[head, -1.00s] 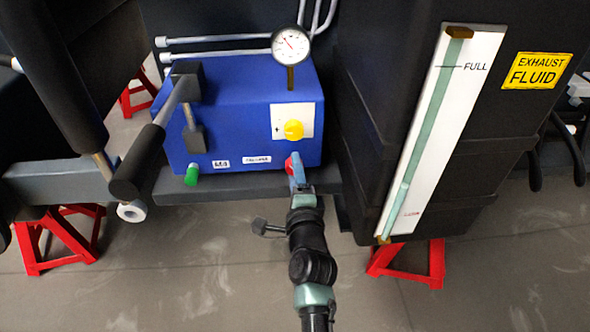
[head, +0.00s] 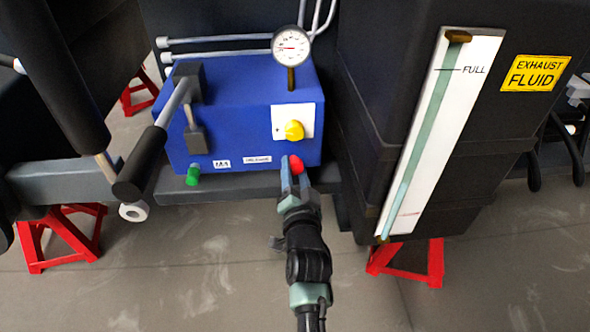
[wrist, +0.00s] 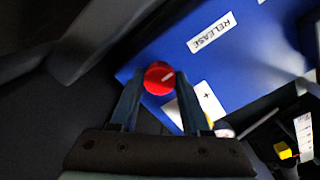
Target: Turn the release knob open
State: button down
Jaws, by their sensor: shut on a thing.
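The red release knob (head: 297,165) sits low on the front of the blue pump box (head: 232,120), near its right corner. My gripper (head: 291,164) is shut on the knob, one finger on each side. It also shows in the wrist view (wrist: 159,80). In the wrist view a white RELEASE label (wrist: 211,32) is on the blue face close by. In the head view the fingers partly hide the knob.
A yellow knob (head: 294,130) on a white plate is just above. A dial gauge (head: 291,46) stands on top of the box. A pump handle (head: 140,177) and green knob (head: 193,175) are to the left. The black fluid tank (head: 475,170) is at the right.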

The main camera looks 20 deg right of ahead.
jog(key=n, duration=0.4)
jog(key=shift+p, duration=0.3)
jog(key=n, duration=0.4)
jog(key=shift+n+h+p, duration=0.3)
jog(key=shift+n+p, duration=0.1)
jog(key=n, duration=0.4)
jog(key=shift+f, duration=0.1)
jog(key=shift+n, duration=2)
jog(key=shift+c, duration=1.8)
grip_release()
jog(key=shift+s, duration=0.15)
